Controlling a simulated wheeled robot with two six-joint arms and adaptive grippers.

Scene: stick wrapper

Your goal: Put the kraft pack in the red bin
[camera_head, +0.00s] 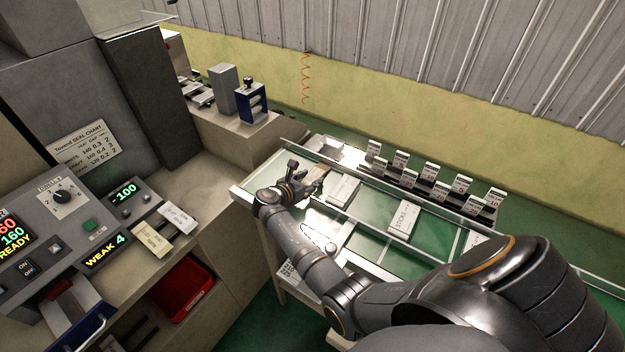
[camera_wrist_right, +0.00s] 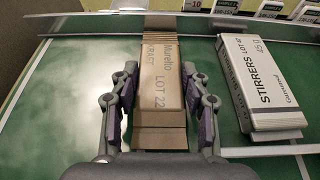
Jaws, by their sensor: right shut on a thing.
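The kraft pack, a long brown pack marked Murelto KRAFT LOT 22, lies lengthwise between the fingers of my right gripper in the right wrist view (camera_wrist_right: 163,75). My right gripper (camera_wrist_right: 160,115) is shut on it, one finger along each side. In the head view my right gripper (camera_head: 297,182) is at the left end of the glass-walled conveyor, and the pack (camera_head: 316,176) shows partly beyond it. The red bin (camera_head: 186,288) sits low in an opening under the machine counter, with its top facing up. My left gripper is not in view.
A white stirrers pack (camera_wrist_right: 262,85) lies right of the kraft pack. More white packs (camera_head: 404,220) lie along the conveyor (camera_head: 375,222). A row of sample cards (camera_head: 430,175) stands behind. The sealing machine (camera_head: 60,215) and counter edge are at the left.

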